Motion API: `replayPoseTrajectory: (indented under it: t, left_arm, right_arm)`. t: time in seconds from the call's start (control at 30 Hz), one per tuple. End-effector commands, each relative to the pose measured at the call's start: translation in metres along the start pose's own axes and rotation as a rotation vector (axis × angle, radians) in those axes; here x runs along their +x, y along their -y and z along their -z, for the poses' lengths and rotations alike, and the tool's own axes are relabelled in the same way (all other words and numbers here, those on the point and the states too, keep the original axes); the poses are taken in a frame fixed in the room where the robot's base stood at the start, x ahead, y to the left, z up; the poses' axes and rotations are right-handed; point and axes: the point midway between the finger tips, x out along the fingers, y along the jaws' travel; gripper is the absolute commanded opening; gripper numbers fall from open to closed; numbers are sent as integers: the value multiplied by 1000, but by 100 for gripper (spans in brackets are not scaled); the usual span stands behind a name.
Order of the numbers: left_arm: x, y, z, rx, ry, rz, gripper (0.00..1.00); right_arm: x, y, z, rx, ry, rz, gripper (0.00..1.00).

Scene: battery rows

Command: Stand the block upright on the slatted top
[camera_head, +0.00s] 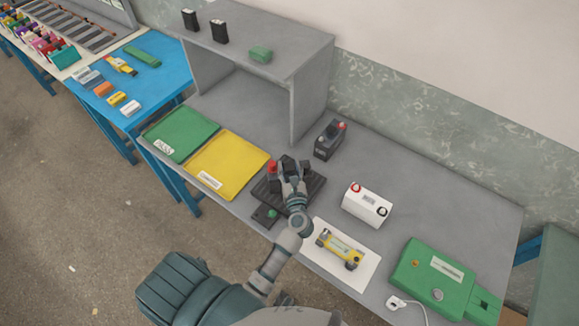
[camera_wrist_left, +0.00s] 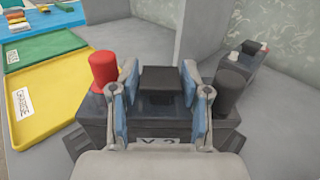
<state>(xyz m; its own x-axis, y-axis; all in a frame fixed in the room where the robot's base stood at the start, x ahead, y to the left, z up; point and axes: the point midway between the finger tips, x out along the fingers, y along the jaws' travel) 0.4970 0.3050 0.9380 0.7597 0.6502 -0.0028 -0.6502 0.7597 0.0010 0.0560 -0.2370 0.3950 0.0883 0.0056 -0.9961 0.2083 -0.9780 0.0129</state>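The block (camera_wrist_left: 90,125) is a dark battery with a red terminal cap, a black terminal cap and a raised black middle piece. In the head view its red cap (camera_head: 271,167) shows beside my left gripper (camera_head: 288,168). The slatted top (camera_head: 314,188) is a dark ribbed plate beneath the gripper and block. In the wrist view the block's caps point up, and my left gripper's two fingers (camera_wrist_left: 160,85) stand on either side of the middle piece. I cannot tell whether they press on it. The block's base is hidden. My right gripper is not in view.
A yellow tray (camera_head: 228,165) and green tray (camera_head: 180,134) lie left. A dark battery (camera_head: 330,140), white battery (camera_head: 367,204), yellow device (camera_head: 340,248) and green case (camera_head: 432,277) stand right. A grey shelf (camera_head: 310,90) rises behind.

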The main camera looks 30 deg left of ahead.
Motion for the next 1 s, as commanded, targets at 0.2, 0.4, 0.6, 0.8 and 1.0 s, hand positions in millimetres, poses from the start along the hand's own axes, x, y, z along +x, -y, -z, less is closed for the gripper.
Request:
replayPoseTrajectory:
  t: [0.2, 0.4, 0.6, 0.8, 1.0]
  left_arm:
    - [0, 1, 0, 0, 0, 1, 62]
    - [-9, 1, 1, 0, -2, 2, 62]
    - [-50, 1, 3, -1, -5, 1, 62]
    - [-93, 0, 3, 0, -5, 0, 62]
    - [-116, 1, 1, 0, -1, 1, 62]
  right_arm:
    - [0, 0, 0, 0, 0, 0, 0]
    - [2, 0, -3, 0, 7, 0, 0]
    - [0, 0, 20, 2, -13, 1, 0]
    - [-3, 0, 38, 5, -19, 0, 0]
    - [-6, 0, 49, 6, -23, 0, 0]
